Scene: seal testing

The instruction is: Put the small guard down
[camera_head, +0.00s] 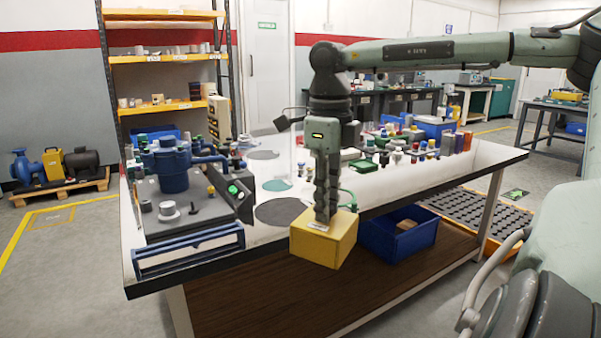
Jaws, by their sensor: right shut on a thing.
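The small guard, which I take to be the yellow box-shaped piece (323,243), hangs upright at the front edge of the workbench (430,185). Its lower part shows below the level of the tabletop, in front of the edge. My right gripper (322,218) points straight down and is shut on the top of the yellow guard. The fingertips hide part of its top, where a small pale label shows. I cannot tell the exact gap between guard and bench edge. My left gripper is not in view.
A blue pump test rig (172,170) stands on the bench's left. Dark round mats (280,211) lie behind the guard. Several small parts and a blue bin (434,127) fill the back right. Another blue bin (398,240) sits below. The front right tabletop is clear.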

